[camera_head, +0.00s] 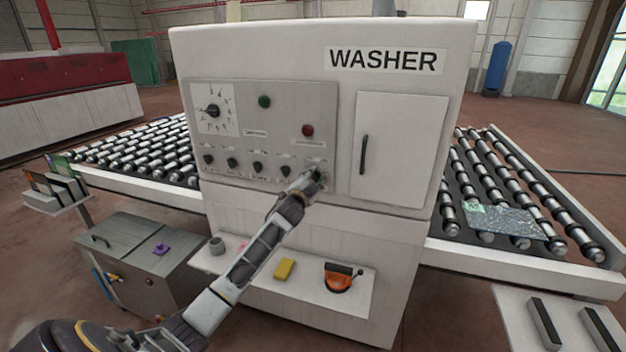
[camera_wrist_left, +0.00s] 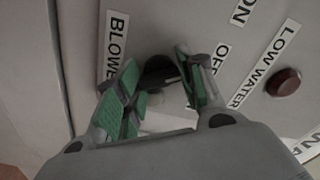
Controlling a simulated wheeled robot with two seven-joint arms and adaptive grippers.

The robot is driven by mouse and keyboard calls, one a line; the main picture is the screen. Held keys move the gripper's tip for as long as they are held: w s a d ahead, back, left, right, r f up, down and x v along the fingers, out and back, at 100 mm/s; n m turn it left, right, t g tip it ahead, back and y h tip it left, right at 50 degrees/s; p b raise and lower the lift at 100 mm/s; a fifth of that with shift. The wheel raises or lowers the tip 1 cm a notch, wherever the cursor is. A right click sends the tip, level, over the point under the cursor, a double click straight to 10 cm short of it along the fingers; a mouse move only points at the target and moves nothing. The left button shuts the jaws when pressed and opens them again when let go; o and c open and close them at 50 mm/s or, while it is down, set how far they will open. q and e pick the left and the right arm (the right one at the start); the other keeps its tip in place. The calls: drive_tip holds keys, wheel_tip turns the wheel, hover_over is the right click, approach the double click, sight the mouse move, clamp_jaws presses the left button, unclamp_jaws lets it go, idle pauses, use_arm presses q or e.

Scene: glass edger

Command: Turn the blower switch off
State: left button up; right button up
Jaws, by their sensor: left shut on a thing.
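The washer's control panel (camera_head: 270,115) faces me, with a row of small black switches along its lower part. My left gripper (camera_head: 316,178) reaches the right end of that row and hides the switch there in the head view. In the left wrist view, the dark blower switch (camera_wrist_left: 158,70) sits between the green-padded fingers of my left gripper (camera_wrist_left: 156,78), which is shut on it. The BLOWER label (camera_wrist_left: 117,45) is beside it, partly covered by a finger. OFF and ON labels also show. The switch's exact pointing direction is hard to make out. My right gripper is not in view.
A red LOW WATER button or lamp (camera_wrist_left: 283,82) is near the gripper. A cabinet door (camera_head: 395,150) with a black handle is right of the panel. Below, a shelf (camera_head: 310,298) holds a yellow sponge (camera_head: 285,269) and an orange suction cup (camera_head: 339,281). Roller conveyors flank the washer.

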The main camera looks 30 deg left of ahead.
use_arm(q)
drive_tip(key=shift+f+n, duration=0.1)
drive_tip(key=shift+n, duration=0.2)
drive_tip(key=o, duration=1)
drive_tip(key=v, duration=1.2)
idle(0.5)
drive_tip(key=shift+d, duration=0.1)
idle(0.5)
